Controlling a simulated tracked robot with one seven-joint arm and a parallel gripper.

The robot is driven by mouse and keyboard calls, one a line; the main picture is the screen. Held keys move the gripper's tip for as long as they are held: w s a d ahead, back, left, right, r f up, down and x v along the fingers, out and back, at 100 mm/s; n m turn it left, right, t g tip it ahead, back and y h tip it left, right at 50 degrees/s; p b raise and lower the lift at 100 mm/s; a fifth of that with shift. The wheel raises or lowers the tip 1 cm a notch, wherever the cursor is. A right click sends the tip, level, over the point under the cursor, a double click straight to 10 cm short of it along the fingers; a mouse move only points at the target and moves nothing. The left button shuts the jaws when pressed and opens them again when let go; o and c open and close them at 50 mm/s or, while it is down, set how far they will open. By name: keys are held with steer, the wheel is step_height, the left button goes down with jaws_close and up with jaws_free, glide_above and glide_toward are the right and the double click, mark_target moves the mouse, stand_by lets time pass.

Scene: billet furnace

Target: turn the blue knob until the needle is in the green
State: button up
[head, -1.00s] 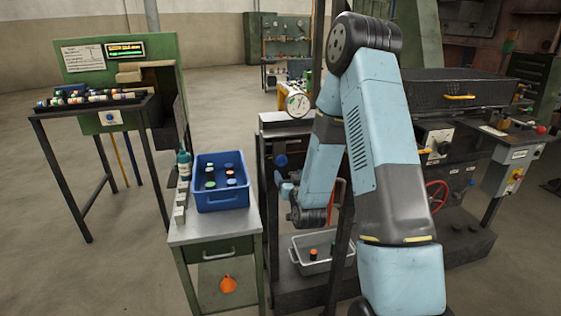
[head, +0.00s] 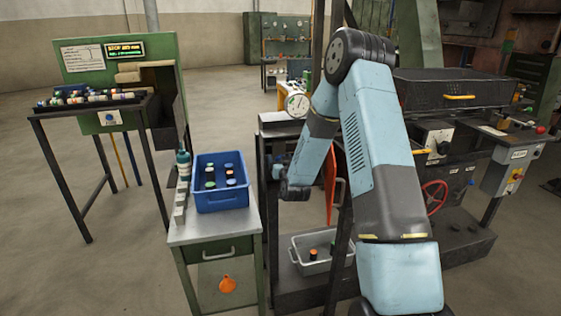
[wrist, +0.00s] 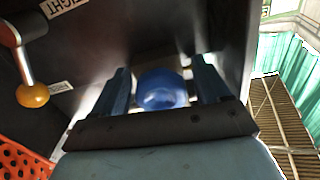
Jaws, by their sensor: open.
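The blue knob (wrist: 162,90) is on a dark panel in the wrist view, with my gripper's (wrist: 163,84) two blue fingers open on either side of it. Gaps show between the fingers and the knob; I cannot tell whether it is touched. In the head view, my gripper (head: 277,171) is at the front of the dark stand, and the knob is hidden behind it. A round white gauge (head: 298,104) stands on top of the stand, left of my arm. Its needle and green zone are too small to read.
In the wrist view, a lever with an orange ball (wrist: 32,95) is at left and a red perforated sheet (wrist: 20,160) at lower left. In the head view, a blue bin (head: 221,198) is on the bench at left, and a grey bin (head: 313,262) is below my arm.

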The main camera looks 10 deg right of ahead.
steer(key=shift+c, duration=0.3)
steer(key=c, duration=0.9)
steer(key=shift+c, duration=0.2)
steer(key=m, duration=0.7)
steer(key=shift+m, duration=0.3)
steer(key=m, duration=0.6)
steer(key=shift+s+f, duration=0.1)
